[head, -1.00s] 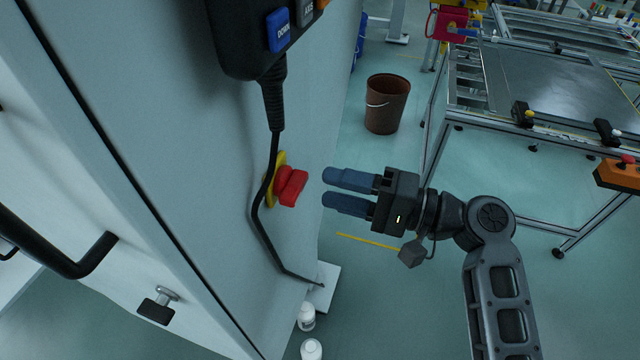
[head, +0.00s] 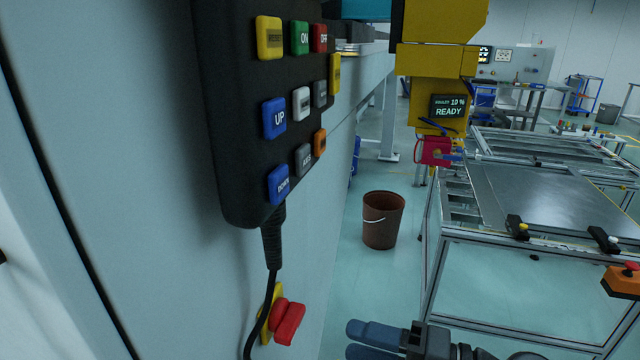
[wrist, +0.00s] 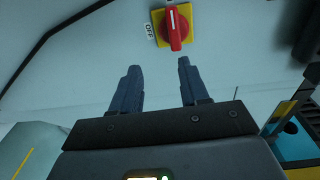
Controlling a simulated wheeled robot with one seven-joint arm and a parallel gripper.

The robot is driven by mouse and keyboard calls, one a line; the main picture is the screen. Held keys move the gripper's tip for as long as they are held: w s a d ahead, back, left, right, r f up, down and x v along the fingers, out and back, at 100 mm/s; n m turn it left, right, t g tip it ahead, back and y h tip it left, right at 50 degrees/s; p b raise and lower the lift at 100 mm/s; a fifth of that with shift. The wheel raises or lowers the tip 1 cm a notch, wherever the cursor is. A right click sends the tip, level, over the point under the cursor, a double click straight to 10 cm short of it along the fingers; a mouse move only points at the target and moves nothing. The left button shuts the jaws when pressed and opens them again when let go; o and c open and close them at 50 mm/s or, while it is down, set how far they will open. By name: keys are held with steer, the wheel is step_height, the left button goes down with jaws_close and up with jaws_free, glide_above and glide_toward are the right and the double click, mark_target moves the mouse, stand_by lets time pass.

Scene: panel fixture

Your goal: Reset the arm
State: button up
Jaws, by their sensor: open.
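My gripper (head: 372,342) is at the bottom of the head view, its blue fingers pointing left toward the panel and partly cut off by the frame edge. In the wrist view, my gripper (wrist: 158,82) is open, with two blue fingers apart and nothing between them. A red rotary switch on a yellow plate (head: 288,322) is on the panel's side, left of the fingertips and apart from them. In the wrist view, the red switch (wrist: 174,28) lies beyond the fingertips, beside a label reading OFF.
A black button pendant (head: 235,120) hangs on the pale panel (head: 130,200), its cable (head: 270,265) running down past the switch. A brown bucket (head: 382,220) stands on the floor. A metal-framed table (head: 530,190) is at the right, with a yellow machine (head: 435,80) behind.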

steer(key=s+d+f+m+t+h, duration=0.1)
steer(key=s+d+f+t+h, duration=0.1)
steer(key=s+d+f+h, duration=0.35)
steer(key=s+d+f+m+t+h, duration=0.1)
steer(key=s+d+f+t+h, duration=0.15)
steer(key=s+f+h, duration=0.55)
steer(key=s+d+r+n+t+h, duration=0.1)
steer(key=s+d+r, duration=0.15)
steer(key=s, duration=0.45)
steer(key=s+d+r+n+h, duration=0.1)
steer(key=s+d+r, duration=0.15)
steer(key=s, duration=0.45)
steer(key=s+r+n+t, duration=0.2)
steer(key=s+r+n, duration=0.2)
steer(key=s+r, duration=0.3)
step_height(320, 180, up, 2)
steer(key=shift+d+r+n, duration=0.2)
steer(key=shift+d+n, duration=0.15)
steer(key=shift+n, duration=0.05)
